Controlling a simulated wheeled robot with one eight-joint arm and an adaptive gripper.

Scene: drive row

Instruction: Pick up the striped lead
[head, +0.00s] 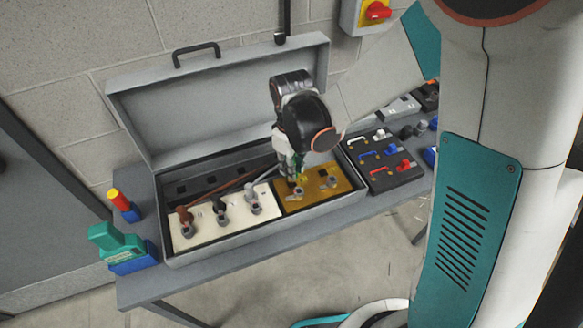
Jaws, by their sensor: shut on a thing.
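My gripper (291,170) points down into the open grey case (300,58), above the left part of the gold panel (325,177). It is shut on a small green and yellow piece, which looks like the striped lead (300,178). The lead is mostly hidden by my gripper, and I cannot tell whether it touches the panel. The gold panel has round fittings on it. Left of it, a white panel (204,233) carries a brown lead (184,215), a black lead (221,209) and a grey lead (252,195).
A dark board (385,183) with white, blue and red handles stands right of the case. A green and blue device (120,247) and a red-yellow tool (121,202) stand left of it. The case's raised lid (215,100) closes off the back. A red switch (376,11) is on the wall.

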